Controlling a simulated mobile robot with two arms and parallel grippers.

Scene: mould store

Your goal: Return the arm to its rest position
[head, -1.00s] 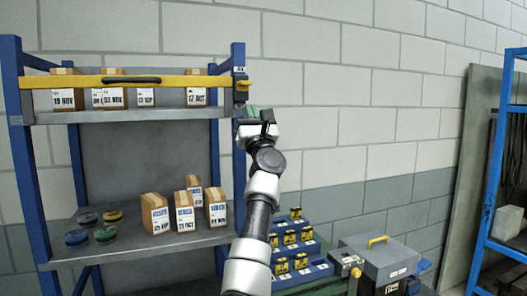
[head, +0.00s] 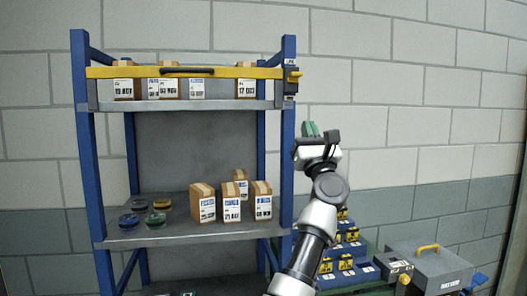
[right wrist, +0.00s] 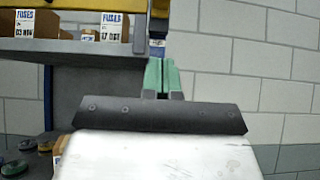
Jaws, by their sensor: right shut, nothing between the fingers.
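My right gripper (head: 311,130) is raised in front of the wall, just right of the shelf rack's right post. Its green fingers are together and hold nothing. In the right wrist view the shut green fingers (right wrist: 161,78) point away from the camera, apart from the shelf. My right arm reaches up from the bottom of the head view. My left gripper is not in view.
The blue rack has a yellow bar (head: 225,72) across its upper shelf, with boxes behind it. Boxes and round discs stand on the lower shelf (head: 165,234). A grey case (head: 430,266) and blue stepped holder (head: 350,252) stand at lower right.

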